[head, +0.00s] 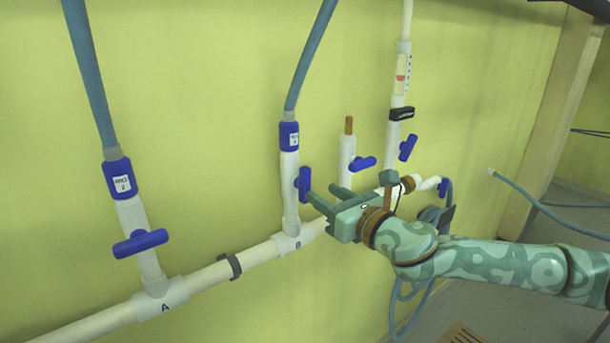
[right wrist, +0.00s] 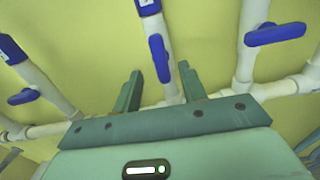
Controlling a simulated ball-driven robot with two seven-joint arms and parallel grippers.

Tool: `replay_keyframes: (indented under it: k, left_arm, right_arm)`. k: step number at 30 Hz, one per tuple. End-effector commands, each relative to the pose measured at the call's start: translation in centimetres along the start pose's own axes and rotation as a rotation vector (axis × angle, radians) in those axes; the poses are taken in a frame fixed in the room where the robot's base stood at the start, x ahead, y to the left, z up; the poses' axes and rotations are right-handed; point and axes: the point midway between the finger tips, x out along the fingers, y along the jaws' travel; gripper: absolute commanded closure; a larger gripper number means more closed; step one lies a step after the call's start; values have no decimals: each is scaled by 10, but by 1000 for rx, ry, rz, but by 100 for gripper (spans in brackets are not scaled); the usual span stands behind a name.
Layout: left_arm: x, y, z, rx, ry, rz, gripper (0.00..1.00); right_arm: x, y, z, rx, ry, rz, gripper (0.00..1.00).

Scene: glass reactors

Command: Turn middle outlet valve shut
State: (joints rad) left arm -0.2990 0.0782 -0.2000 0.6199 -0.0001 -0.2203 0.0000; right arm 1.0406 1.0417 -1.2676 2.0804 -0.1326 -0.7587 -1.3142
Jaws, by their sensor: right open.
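The middle outlet valve is on the white riser marked B, and its blue handle (head: 304,184) stands upright along the pipe. A blue hose coupling (head: 289,136) sits above it. My right gripper (head: 323,194) is open and empty, its fingers pointing at this handle from the right. In the right wrist view the handle (right wrist: 158,73) appears between the two open fingers (right wrist: 160,82), beyond their tips. I see no contact. My left gripper is out of view.
Riser A's blue handle (head: 140,243), at left, lies crosswise. A third blue handle (head: 362,163), on a short corked riser, is close behind my gripper. Another handle (head: 408,148) is further right. The white main pipe (head: 208,275) runs below along the yellow wall.

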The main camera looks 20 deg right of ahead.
Motion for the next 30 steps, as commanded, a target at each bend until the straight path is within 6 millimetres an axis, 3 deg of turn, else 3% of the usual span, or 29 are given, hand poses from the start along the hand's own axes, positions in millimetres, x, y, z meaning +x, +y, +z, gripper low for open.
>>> replay_keyframes:
  k: [3,9,15,22,27,30]
  left_arm:
    - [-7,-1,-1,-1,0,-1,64]
    - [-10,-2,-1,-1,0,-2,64]
    - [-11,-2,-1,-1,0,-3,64]
    - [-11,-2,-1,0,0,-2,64]
    - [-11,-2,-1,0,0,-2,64]
    - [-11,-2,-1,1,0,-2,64]
  right_arm:
    - [30,0,3,1,-2,-1,58]
    - [64,0,1,2,0,0,58]
    - [76,0,0,1,0,1,58]
    - [76,0,0,2,0,0,58]
    - [76,0,0,2,0,0,97]
    - [76,0,0,2,0,-1,96]
